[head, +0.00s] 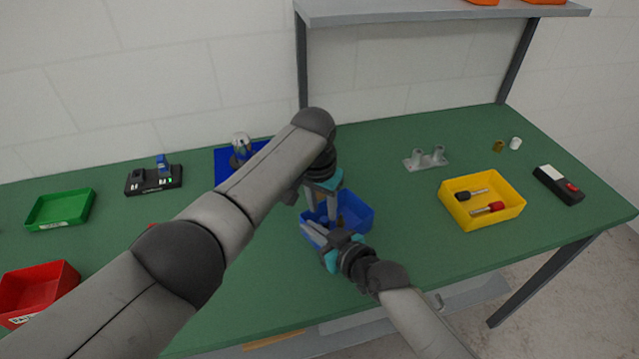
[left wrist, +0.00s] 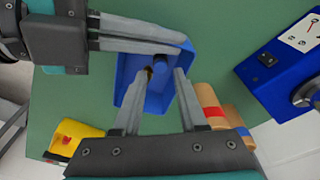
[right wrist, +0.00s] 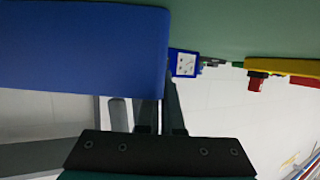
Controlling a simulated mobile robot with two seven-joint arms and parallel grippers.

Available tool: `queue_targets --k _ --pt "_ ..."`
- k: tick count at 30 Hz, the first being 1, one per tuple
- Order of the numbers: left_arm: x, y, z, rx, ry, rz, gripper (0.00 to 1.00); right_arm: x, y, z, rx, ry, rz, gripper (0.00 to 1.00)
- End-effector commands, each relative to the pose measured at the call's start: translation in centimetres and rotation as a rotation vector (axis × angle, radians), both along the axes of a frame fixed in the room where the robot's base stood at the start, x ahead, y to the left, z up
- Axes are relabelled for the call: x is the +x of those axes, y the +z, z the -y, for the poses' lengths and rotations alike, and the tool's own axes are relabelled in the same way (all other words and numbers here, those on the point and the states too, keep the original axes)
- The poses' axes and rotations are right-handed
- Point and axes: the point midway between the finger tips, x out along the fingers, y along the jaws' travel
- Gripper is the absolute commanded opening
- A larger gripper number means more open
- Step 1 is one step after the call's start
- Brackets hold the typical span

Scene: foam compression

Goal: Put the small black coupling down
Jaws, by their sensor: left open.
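A small dark cylindrical piece (left wrist: 157,61), which looks like the black coupling, lies in the blue bin (left wrist: 130,88) in the left wrist view. A small brownish piece (left wrist: 148,72) is beside it. My left gripper (left wrist: 156,78) is open above the bin, its fingers apart and pointing down into it, with nothing between them. In the head view my left gripper (head: 322,210) hides part of the blue bin (head: 361,217). My right gripper (head: 318,233) has its fingers close together on either side of the bin's near wall. The bin wall also fills much of the right wrist view (right wrist: 80,50).
A yellow bin (head: 508,212) with red and black-handled pieces stands right. A grey two-post fixture (head: 426,160) is behind it. A black device (head: 558,186) lies far right. Green (head: 60,209) and red (head: 38,290) trays stand left. The table between blue and yellow bins is clear.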

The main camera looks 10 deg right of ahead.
Motion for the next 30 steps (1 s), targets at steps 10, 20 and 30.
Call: queue_targets --k 10,20,30 --pt "-0.5 5.0 -0.6 -0.001 0.001 0.003 0.41 0.0 0.0 0.0 0.000 0.000 0.000 0.00" --pt "-0.8 7.3 -0.8 0.002 0.001 0.001 0.41 0.0 0.0 0.0 0.000 0.000 0.000 0.00" --pt "-0.8 7.2 -0.8 0.002 0.001 0.001 0.41 0.0 0.0 0.0 0.000 0.000 0.000 0.18"
